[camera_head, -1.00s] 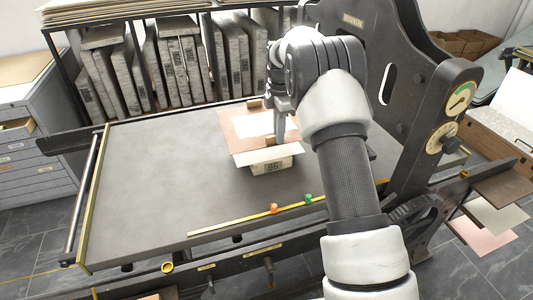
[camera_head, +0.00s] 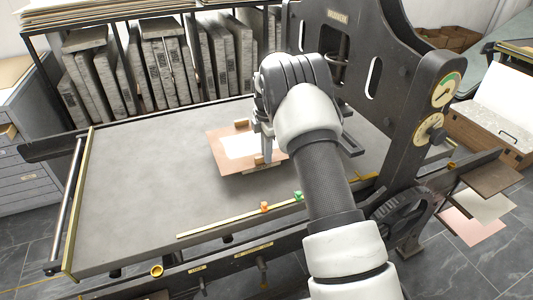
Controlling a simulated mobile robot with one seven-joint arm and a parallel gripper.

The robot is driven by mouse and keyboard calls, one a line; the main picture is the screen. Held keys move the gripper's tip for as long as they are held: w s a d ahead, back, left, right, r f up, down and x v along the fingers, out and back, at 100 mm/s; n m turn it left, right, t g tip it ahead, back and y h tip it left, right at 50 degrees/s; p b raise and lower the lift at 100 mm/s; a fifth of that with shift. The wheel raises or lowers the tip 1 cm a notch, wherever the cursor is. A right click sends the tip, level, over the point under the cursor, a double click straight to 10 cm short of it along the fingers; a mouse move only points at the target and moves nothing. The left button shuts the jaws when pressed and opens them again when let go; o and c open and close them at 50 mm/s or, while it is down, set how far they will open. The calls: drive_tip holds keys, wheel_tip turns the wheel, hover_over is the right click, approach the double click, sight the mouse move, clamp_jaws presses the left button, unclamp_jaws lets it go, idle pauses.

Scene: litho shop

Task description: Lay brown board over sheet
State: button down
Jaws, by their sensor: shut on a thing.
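The board looks flat and roughly level. Under its near right edge, a little of the pale stone (camera_head: 262,168) shows.
The grey press bed (camera_head: 140,180) is clear on the left. A rule with an orange marker (camera_head: 264,207) and a green marker (camera_head: 298,196) runs along the near edge. The dark press frame (camera_head: 400,110) stands at right. Brown, white and pink boards (camera_head: 490,178) project beyond it.

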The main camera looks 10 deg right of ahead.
drive_tip(key=shift+f, duration=0.15)
drive_tip(key=c, duration=1.8)
unclamp_jaws()
drive_tip(key=shift+o, duration=0.2)
